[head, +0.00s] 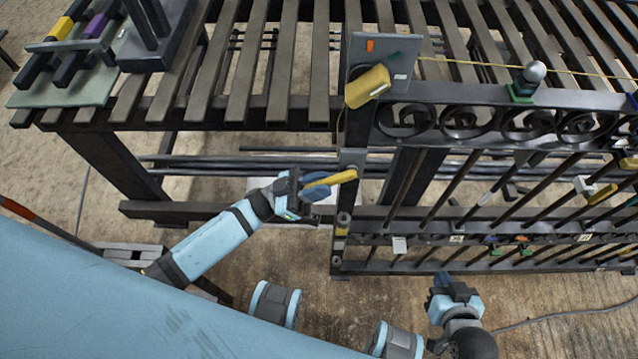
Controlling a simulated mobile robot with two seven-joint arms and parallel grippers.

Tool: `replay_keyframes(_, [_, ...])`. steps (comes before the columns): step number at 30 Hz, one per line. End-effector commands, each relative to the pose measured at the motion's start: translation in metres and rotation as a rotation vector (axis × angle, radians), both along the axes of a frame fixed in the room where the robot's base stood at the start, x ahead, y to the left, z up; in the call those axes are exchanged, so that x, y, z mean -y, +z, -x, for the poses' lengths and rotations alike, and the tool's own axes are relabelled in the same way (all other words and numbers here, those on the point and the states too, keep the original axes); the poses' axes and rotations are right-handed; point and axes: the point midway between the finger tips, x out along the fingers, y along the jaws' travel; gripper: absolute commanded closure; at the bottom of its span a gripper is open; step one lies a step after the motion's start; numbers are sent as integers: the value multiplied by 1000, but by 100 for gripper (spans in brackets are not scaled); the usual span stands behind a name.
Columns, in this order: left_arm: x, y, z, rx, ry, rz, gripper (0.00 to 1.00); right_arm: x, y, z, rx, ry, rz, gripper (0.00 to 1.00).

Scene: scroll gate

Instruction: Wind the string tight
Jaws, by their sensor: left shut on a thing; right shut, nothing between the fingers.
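A thin yellow string (480,64) runs along the top of the gate from the right edge to a grey plate (358,50) on the gate's left post. A yellow block (368,86) sits tilted on that plate, and a thin line seems to hang below it. My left gripper (318,187) is shut on a yellow bar (340,178), just left of the post below the block. The gripper partly hides the bar, and I cannot tell whether the bar touches the post. My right gripper (447,283) is shut and empty, low in front of the gate.
The black scrollwork gate (490,122) fills the right side, with small tags and clips on its bars. A slatted table (240,70) stands behind. A tray (115,80) with yellow and purple pieces lies at upper left. A cable (570,313) crosses the floor at lower right.

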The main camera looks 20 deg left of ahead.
Motion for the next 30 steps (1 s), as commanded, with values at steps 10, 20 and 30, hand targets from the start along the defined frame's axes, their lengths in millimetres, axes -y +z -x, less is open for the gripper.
replay_keyframes(10, [0, -1, 0, -2, 0, -2, 60, 0, -1, 0, -2, -1, 0, 100])
replay_keyframes(20, [-1, -2, 0, -2, 0, -2, 57, 0, -2, 1, -3, -1, 1, 100])
replay_keyframes(30, [-46, -37, 14, -4, 0, -5, 57, -1, -13, 1, -13, -3, -5, 100])
